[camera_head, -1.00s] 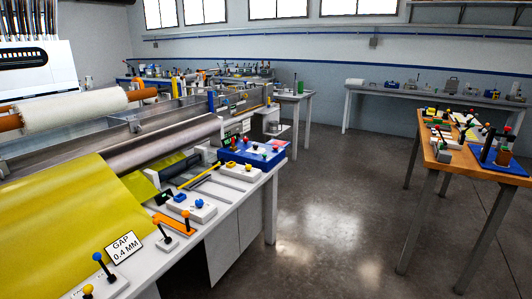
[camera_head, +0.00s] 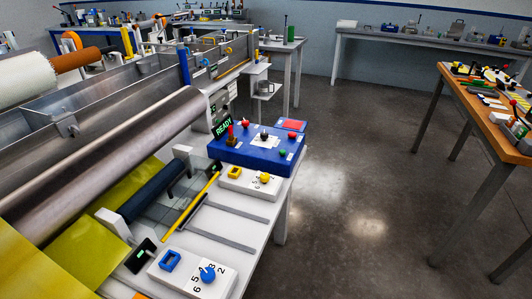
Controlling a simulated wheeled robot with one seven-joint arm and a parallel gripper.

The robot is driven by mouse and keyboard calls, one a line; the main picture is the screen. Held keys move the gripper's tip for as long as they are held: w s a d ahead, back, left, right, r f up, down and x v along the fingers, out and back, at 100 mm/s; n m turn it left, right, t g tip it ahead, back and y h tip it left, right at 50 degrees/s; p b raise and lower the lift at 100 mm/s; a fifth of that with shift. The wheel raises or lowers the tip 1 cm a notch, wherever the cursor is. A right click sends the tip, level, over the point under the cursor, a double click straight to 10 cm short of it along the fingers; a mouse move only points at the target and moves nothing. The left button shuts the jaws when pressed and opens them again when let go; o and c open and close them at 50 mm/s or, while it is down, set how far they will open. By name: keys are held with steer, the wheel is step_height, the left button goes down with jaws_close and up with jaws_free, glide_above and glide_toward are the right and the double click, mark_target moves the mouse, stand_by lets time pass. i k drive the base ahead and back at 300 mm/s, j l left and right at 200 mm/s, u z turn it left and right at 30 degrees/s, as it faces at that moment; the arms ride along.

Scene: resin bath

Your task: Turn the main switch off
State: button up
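No label naming the main switch is readable in the head view. A blue control box (camera_head: 226,155) stands at the far end of the white bench. On it are a red-handled lever (camera_head: 231,138), a red knob (camera_head: 246,125), a black-topped control on a white plate (camera_head: 264,136), a green button (camera_head: 282,151) and another red button (camera_head: 291,136). A green-lit display reading READY (camera_head: 222,127) stands behind the box's left end. I cannot tell which control is the main switch or how it is set. My gripper is not in view.
Nearer on the bench are a white box with a yellow knob (camera_head: 265,178) and a numbered box with a blue knob (camera_head: 208,273). A large metal roller (camera_head: 110,155) and yellow sheet (camera_head: 85,245) lie left. A wooden table (camera_head: 490,110) stands right. Floor between is clear.

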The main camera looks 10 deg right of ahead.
mark_target(245, 124)
steer(key=i+j+z, duration=0.1)
steer(key=i+j, duration=0.35)
steer(key=i+l+u, duration=0.15)
steer(key=u, duration=0.35)
steer(key=i+l+u, duration=0.2)
steer(key=u, duration=0.25)
steer(key=i+l, duration=0.15)
steer(key=l, duration=0.25)
steer(key=i+l+u, duration=0.15)
steer(key=l, duration=0.2)
steer(key=i+l, duration=0.1)
steer(key=l, duration=0.3)
steer(key=i+l+u, duration=0.1)
steer(key=l, duration=0.3)
steer(key=i+l+u, duration=0.1)
steer(key=l, duration=0.3)
steer(key=i+l, duration=0.15)
steer(key=l, duration=0.25)
steer(key=u, duration=0.05)
